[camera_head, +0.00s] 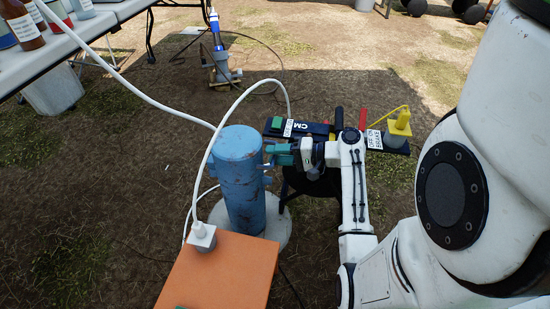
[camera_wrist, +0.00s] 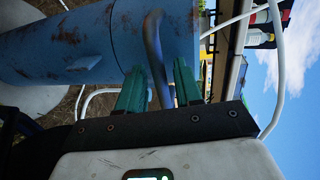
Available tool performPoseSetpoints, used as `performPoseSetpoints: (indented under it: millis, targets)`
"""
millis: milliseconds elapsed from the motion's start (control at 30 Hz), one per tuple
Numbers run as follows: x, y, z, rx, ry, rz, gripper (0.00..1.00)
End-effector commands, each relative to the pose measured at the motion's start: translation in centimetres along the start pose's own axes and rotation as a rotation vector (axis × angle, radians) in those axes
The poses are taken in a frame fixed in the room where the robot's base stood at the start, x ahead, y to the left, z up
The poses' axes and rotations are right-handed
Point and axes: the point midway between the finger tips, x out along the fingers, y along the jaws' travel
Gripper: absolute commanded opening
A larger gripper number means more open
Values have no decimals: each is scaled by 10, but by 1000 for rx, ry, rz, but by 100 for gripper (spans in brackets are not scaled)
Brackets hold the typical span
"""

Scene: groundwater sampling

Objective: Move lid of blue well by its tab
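The blue well (camera_head: 243,190) is an upright, scuffed blue cylinder in the middle of the head view. Its lid (camera_head: 237,141) covers the top. In the wrist view, the rust-marked lid (camera_wrist: 180,25) lies sideways, with a curved blue tab (camera_wrist: 155,50) sticking out toward me. My gripper (camera_head: 276,154) is at the right side of the well, near lid height. In the wrist view, the green fingers of my gripper (camera_wrist: 160,85) stand apart, one on each side of the tab. Contact with the tab cannot be made out.
An orange box (camera_head: 222,270) with a white cable (camera_head: 215,130) stands in front of the well. A dark stand with labelled switches (camera_head: 390,140) is behind my gripper. A table (camera_head: 75,40) with bottles is at the upper left. Bare ground lies left of the well.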

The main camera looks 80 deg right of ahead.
Motion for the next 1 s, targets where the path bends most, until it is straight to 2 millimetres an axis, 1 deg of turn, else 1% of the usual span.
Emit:
performPoseSetpoints:
  millis: [100, 367, 467, 733, 767, 1000]
  targets:
    - [6, 0, 0, -1, -1, 0, 35]
    - [7, 0, 0, -1, 0, 1, 35]
    - [7, 0, 0, -1, 0, 1, 27]
    - [7, 0, 0, -1, 0, 1, 1]
    - [7, 0, 0, -1, 0, 1, 0]
    - [7, 0, 0, 0, 0, 1, 0]
